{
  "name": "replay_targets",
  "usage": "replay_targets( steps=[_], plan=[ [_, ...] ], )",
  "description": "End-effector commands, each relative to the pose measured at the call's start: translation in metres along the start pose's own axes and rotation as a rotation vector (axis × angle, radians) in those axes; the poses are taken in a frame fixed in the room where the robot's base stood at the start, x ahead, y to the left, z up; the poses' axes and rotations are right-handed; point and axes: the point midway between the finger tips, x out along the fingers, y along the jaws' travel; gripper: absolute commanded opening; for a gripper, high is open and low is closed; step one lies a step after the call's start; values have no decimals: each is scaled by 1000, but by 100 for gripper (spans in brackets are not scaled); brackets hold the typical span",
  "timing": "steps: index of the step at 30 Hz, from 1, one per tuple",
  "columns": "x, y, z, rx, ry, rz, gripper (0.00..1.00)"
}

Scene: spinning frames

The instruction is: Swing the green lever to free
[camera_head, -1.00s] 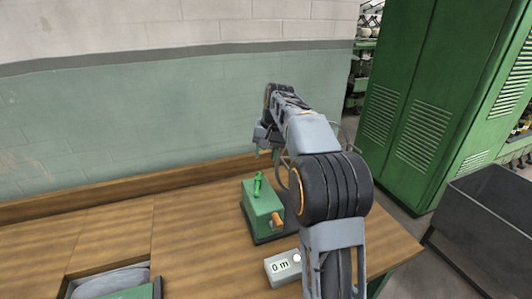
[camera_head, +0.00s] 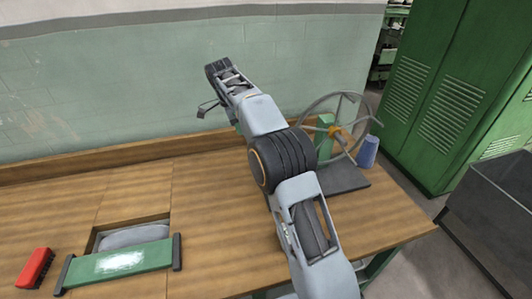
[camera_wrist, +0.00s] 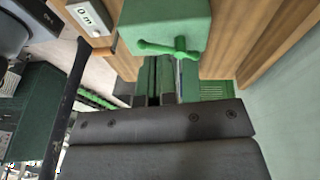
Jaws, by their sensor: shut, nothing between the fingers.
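The green box (camera_wrist: 165,22) shows at the top of the wrist view. The green lever (camera_wrist: 165,48) lies across its near face, with a rounded end at left and a hub toward the right. My gripper (camera_wrist: 154,82) is shut and empty, pointing toward the box, below the lever in this view. I cannot tell whether it touches the lever. A grey counter (camera_wrist: 88,17) reading "0 m" is beside the box. In the head view my arm hides the box, lever and counter. No label for free is readable.
A spoked handwheel (camera_head: 335,120) on a dark plate (camera_head: 345,178) and a blue cone (camera_head: 367,152) stand at the bench's right end. A green-framed tray opening (camera_head: 118,262) and a red block (camera_head: 36,268) are at left. The bench (camera_head: 215,215) between is clear.

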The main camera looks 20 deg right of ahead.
Motion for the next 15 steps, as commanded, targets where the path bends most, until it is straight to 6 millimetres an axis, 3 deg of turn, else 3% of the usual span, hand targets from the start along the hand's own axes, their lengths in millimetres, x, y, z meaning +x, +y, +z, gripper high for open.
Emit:
replay_targets(
  steps=[6, 11, 15],
  plan=[
    [-5, 4, -8, 311, 39, 8, 0],
    [-2, 5, -9, 401, 41, 12, 0],
    [13, 5, -9, 416, 41, 14, 0]
  ],
)
